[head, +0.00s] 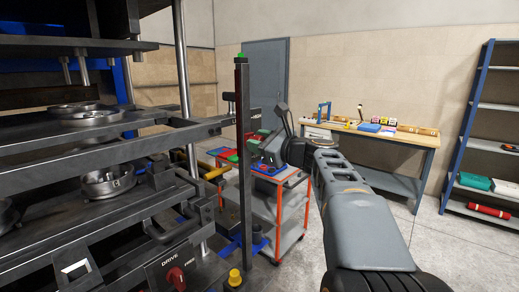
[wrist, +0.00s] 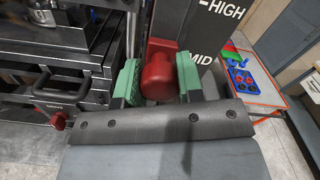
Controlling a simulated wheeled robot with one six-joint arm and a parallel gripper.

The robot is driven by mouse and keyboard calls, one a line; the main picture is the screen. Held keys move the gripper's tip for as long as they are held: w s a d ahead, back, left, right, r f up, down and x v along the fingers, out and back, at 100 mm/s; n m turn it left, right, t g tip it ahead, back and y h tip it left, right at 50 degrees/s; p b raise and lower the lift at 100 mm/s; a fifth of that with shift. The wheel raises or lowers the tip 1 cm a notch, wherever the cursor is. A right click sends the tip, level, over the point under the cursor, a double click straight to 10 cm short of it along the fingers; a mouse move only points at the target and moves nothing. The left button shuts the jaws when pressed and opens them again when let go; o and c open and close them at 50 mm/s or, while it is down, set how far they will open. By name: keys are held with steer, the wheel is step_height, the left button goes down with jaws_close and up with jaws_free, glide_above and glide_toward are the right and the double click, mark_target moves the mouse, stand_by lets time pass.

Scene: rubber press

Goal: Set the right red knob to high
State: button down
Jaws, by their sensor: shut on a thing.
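In the wrist view, a red knob (wrist: 157,76) sits between the green-padded fingers of my gripper (wrist: 158,88). The gripper is shut on it. A dark panel (wrist: 203,40) behind the knob carries the white words HIGH, higher up, and MID below it, both right of the knob. The knob's pointer and any lower label are hidden or unclear. In the head view, my gripper (head: 265,150) is at the dark upright post of the press, and the held knob cannot be made out clearly there.
Another red knob (head: 176,279), marked DRIVE and FREE, is low on the press front. An orange-framed cart (head: 307,200) stands just behind my gripper. A workbench (head: 425,138) and a blue shelf rack (head: 464,125) stand farther right. Open floor lies between.

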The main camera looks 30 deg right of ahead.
step_height(320, 180, up, 6)
steer(key=p, duration=0.2)
steer(key=shift+s+r+p, duration=0.1)
steer(key=shift+r+p, duration=0.1)
steer(key=shift+p, duration=0.2)
steer(key=c, duration=0.7)
jaws_free()
steer(key=shift+f, duration=0.1)
steer(key=shift+c, duration=0.2)
steer(key=shift+d+f, duration=0.1)
steer(key=b+v, duration=0.3)
steer(key=v, duration=1)
steer(key=shift+s+b, duration=0.3)
steer(key=shift+b, duration=0.1)
steer(key=shift+d, duration=0.1)
